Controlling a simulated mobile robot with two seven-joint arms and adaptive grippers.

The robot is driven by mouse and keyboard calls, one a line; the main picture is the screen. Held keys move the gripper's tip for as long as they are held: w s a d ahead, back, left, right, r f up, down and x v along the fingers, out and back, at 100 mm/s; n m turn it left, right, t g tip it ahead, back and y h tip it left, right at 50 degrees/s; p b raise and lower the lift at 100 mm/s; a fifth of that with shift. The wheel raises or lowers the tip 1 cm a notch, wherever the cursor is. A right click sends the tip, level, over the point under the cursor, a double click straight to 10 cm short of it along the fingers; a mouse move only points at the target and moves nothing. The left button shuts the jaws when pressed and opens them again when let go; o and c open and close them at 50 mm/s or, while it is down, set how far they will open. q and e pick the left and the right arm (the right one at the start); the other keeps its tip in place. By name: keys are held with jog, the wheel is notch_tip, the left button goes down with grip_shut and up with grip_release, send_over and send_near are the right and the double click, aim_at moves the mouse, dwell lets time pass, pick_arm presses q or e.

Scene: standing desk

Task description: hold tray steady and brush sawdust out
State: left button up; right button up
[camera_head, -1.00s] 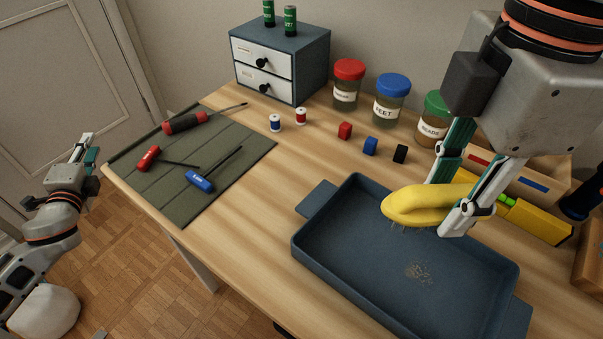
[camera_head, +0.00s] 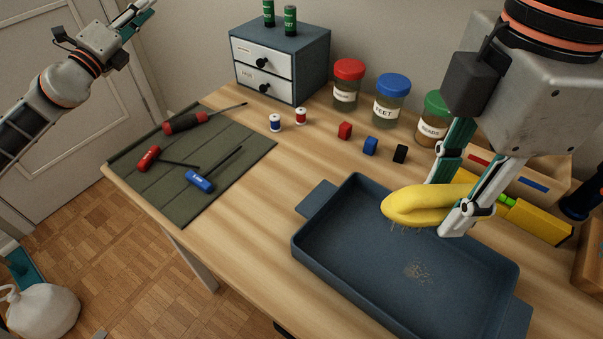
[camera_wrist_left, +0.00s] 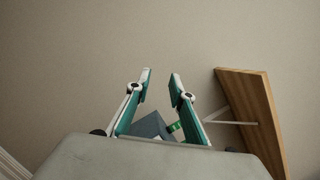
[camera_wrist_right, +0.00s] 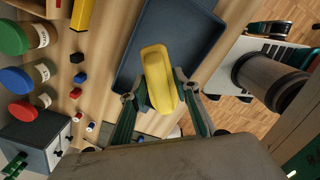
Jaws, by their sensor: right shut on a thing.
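The dark blue tray (camera_head: 345,272) lies on the desk at the front right, with handle tabs at its left end (camera_head: 316,199) and right end. A small patch of sawdust (camera_head: 418,271) lies on its floor. My right gripper (camera_head: 442,207) is shut on the yellow brush (camera_head: 412,205), held over the tray's far side with bristles pointing down. I cannot tell whether the bristles touch the floor. The brush also shows in the right wrist view (camera_wrist_right: 158,75). My left gripper (camera_head: 137,12) is raised at the upper left, off the desk, open and empty; its fingers stand apart in the left wrist view (camera_wrist_left: 161,76).
A drawer box (camera_head: 310,65), lidded jars (camera_head: 391,98), small cubes (camera_head: 370,146) and spools stand behind. Bare wood separates mat and tray.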

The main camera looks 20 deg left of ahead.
pick_arm(q)
jog(key=w+d+m+g+h, duration=0.1)
jog(key=d+m+g+h, duration=0.45)
jog(key=d, duration=1.75)
jog(key=s+d+m+g+h, duration=0.2)
jog(key=s+d+g, duration=0.25)
jog(key=d, duration=0.55)
jog(key=s+d+m+g+h, duration=0.15)
jog(key=s+d+g, duration=0.3)
jog(key=d, duration=0.65)
jog(key=s+d+f+m+g+y, duration=0.25)
jog(key=s+d+g, duration=0.4)
jog(key=s, duration=0.65)
jog(key=m+y, duration=0.2)
jog(key=y, duration=0.7)
send_near(302, 228)
jog(key=shift+t, duration=0.3)
jog(key=f, duration=1)
jog(key=shift+s+d+f, duration=0.1)
jog(key=shift+s+f, duration=0.1)
jog(key=shift+f, duration=0.2)
grip_shut()
